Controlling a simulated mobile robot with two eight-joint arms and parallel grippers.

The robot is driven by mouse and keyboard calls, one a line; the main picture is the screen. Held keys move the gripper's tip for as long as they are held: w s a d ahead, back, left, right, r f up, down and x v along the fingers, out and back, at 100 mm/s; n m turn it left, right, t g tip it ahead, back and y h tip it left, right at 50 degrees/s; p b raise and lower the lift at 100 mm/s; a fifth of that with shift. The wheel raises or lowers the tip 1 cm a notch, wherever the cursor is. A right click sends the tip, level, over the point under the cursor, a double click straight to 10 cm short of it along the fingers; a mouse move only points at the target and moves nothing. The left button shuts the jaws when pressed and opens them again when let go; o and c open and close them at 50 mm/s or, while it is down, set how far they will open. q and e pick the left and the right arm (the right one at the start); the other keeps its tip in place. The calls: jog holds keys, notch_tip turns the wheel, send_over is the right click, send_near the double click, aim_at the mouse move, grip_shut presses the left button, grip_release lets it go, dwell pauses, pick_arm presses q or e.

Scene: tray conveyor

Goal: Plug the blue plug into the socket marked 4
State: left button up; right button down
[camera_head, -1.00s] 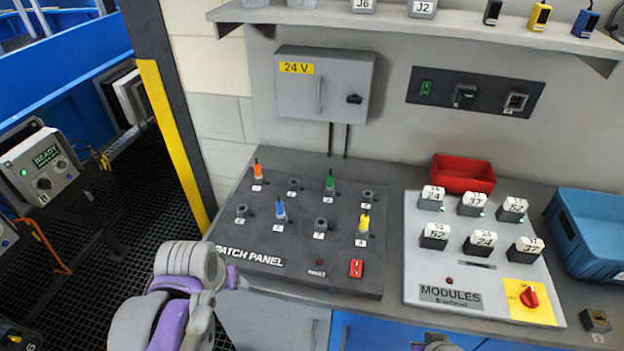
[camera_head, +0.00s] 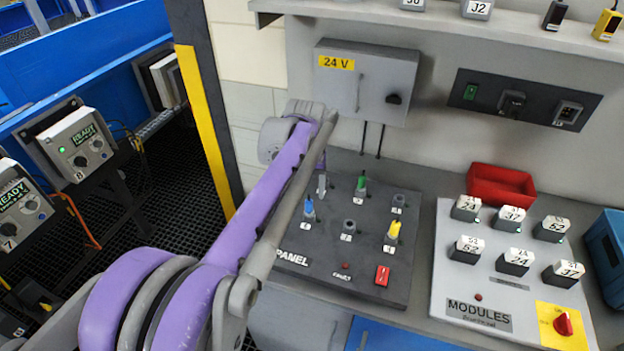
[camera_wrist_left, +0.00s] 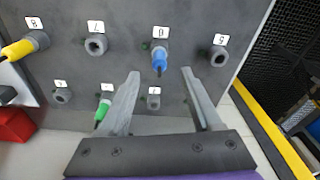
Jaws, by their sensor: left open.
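The blue plug (camera_head: 309,208) stands in the front row of the dark patch panel (camera_head: 340,272), in the socket labelled 6. It also shows in the left wrist view (camera_wrist_left: 159,62). The socket marked 4 (camera_head: 398,202) is empty at the right end of the back row. In the left wrist view it seems to be the socket at lower left (camera_wrist_left: 62,96), with a small label. My left gripper (camera_wrist_left: 160,73) is open and empty, its fingertips pointing towards the blue plug, apart from it. In the head view my left arm hides most of the gripper. My right gripper is not in view.
A green plug (camera_head: 361,187) stands in the back row and a yellow plug (camera_head: 393,233) in socket 8. Socket 7 (camera_head: 348,227) is empty. A modules board (camera_head: 455,270) and red bin (camera_head: 500,184) lie to the right. A 24 V box (camera_head: 365,85) hangs behind.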

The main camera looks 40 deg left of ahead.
aim_at(309, 199)
pick_arm(q)
jog(key=f, duration=0.4)
jog(key=w+f, duration=0.1)
jog(key=f, duration=0.1)
jog(key=shift+a+f, duration=0.2)
jog(key=shift+f, duration=0.1)
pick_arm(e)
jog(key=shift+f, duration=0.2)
pick_arm(q)
jog(key=shift+s, duration=0.1)
grip_shut()
jog(key=shift+r, duration=0.25)
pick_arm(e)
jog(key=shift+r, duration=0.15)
